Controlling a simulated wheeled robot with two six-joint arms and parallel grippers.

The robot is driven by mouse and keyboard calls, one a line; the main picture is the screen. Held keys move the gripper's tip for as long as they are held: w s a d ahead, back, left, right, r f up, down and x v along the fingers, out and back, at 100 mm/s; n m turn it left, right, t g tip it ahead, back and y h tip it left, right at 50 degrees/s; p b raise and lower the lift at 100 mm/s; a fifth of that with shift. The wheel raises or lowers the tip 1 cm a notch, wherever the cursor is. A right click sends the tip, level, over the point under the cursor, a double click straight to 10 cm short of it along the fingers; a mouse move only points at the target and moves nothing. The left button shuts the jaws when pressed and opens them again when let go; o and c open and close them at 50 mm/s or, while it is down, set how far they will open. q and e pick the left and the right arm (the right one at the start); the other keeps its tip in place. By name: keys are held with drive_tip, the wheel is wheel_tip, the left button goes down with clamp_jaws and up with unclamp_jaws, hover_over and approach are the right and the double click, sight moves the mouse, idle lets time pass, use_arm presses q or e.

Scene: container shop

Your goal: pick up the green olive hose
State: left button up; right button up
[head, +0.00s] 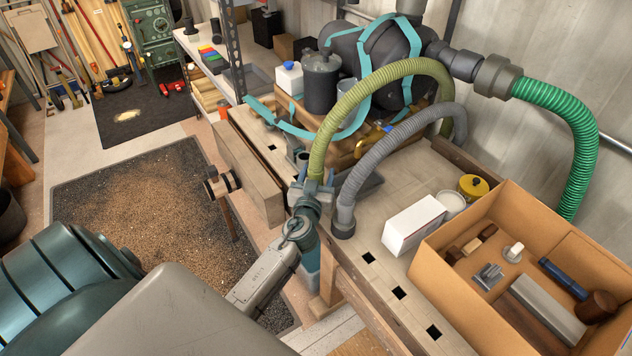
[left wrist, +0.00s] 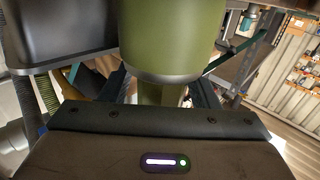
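The olive green hose (head: 375,85) arches over the workbench, its near cuffed end hanging down at the bench's front edge. My left gripper (head: 311,187) is at this near end, with a finger on either side of it. In the left wrist view, the wide olive cuff (left wrist: 172,40) fills the top middle. A narrower olive part (left wrist: 160,93) comes down between the dark fingers of my left gripper (left wrist: 160,95). A small gap seems to show on each side, so the fingers look open around it. My right gripper is not in view.
A grey hose (head: 385,135) stands close right of the olive one. A green ribbed hose (head: 580,125) hangs behind. A vise (head: 222,184) is to the left.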

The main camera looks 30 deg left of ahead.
use_arm(q)
drive_tip(key=c, duration=1)
